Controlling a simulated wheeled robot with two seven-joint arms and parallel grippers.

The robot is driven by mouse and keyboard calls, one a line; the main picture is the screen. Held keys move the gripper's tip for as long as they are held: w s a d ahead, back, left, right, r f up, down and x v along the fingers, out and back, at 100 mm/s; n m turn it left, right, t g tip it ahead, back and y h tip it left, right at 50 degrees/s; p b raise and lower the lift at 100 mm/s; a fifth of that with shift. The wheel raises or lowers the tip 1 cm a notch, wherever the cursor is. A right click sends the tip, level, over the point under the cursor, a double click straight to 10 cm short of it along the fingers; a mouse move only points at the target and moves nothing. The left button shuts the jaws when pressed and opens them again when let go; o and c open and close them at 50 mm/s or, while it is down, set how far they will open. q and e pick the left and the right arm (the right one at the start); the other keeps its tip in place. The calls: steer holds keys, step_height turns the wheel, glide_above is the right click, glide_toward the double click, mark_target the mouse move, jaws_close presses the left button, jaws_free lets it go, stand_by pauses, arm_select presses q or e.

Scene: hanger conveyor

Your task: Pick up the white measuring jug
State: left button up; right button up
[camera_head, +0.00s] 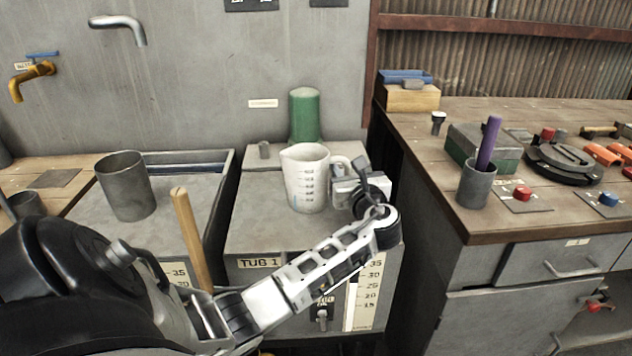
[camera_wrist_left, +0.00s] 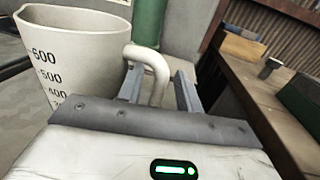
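The white measuring jug (camera_head: 307,180) stands upright on the grey top of the box labelled TUB 1 (camera_head: 262,232). Its handle (camera_head: 341,163) points right, and its printed scale shows in the left wrist view (camera_wrist_left: 75,60). My left gripper (camera_head: 362,180) is at the handle side of the jug. In the left wrist view, the left gripper's fingers (camera_wrist_left: 158,92) are spread, one on each side of the handle, with gaps showing. My right gripper is not in view.
A green cylinder (camera_head: 304,115) stands behind the jug. A grey metal cup (camera_head: 126,186) and an upright wooden handle (camera_head: 190,240) are to the left. The wooden workbench (camera_head: 450,197) on the right holds a cup with a purple rod (camera_head: 488,145) and several tools.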

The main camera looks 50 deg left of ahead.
arm_select(q)
jaws_close()
steer(key=shift+r, duration=0.1)
